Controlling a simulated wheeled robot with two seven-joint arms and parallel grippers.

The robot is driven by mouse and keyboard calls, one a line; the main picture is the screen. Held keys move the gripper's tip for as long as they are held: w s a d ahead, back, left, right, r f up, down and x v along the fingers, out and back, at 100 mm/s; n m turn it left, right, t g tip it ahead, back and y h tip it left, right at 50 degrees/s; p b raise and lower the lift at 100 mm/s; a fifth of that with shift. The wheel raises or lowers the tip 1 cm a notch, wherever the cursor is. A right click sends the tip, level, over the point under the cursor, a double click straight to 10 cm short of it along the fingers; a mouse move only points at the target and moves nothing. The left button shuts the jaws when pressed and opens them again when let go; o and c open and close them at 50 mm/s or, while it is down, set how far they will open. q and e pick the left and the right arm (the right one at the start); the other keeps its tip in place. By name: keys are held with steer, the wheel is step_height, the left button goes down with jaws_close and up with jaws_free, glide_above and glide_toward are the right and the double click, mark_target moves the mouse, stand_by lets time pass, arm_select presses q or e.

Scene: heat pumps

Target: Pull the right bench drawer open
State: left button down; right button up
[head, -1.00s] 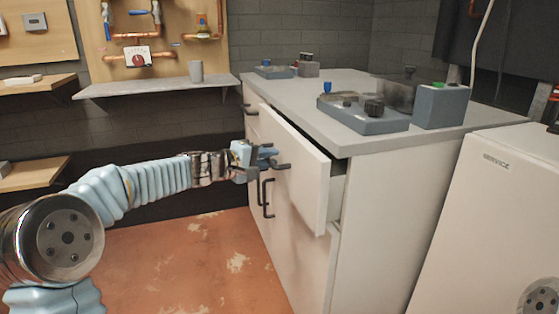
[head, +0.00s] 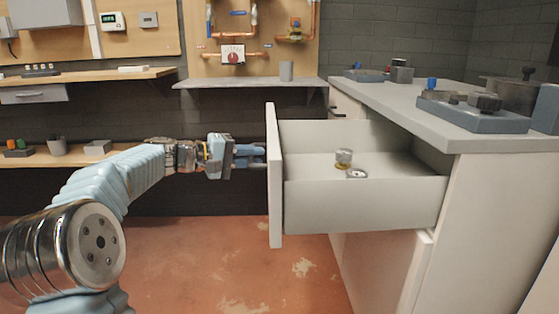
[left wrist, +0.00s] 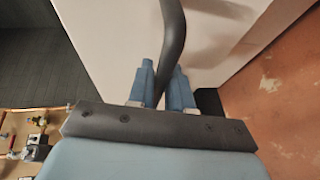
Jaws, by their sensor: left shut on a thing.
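The right bench drawer (head: 362,205) stands far out from the white bench, with its front panel (head: 274,185) towards the left in the head view. Inside it lie a small metal cylinder (head: 344,156) and a small round part (head: 357,174). My left gripper (head: 262,156) is at the outer face of the drawer front. In the left wrist view its two blue fingers (left wrist: 164,88) are shut on the dark curved handle (left wrist: 173,40) of the drawer. In the head view the handle is hidden behind the front panel. My right gripper is not in view.
The bench top (head: 400,95) carries a blue-grey tray (head: 472,113) with fittings and a metal pot (head: 520,95). The orange floor (head: 200,270) in front is clear.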

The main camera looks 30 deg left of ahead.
arm_select(q)
steer(key=shift+s+a+f, duration=0.1)
steer(key=shift+s+a, duration=0.55)
steer(key=shift+a, duration=0.3)
steer(key=shift+s+a, duration=0.6)
steer(key=shift+a, duration=0.3)
steer(key=c, duration=1.4)
jaws_free()
steer(key=p+v, duration=0.1)
steer(key=v, duration=1.2)
steer(key=shift+s+a, duration=0.2)
steer(key=shift+s, duration=0.15)
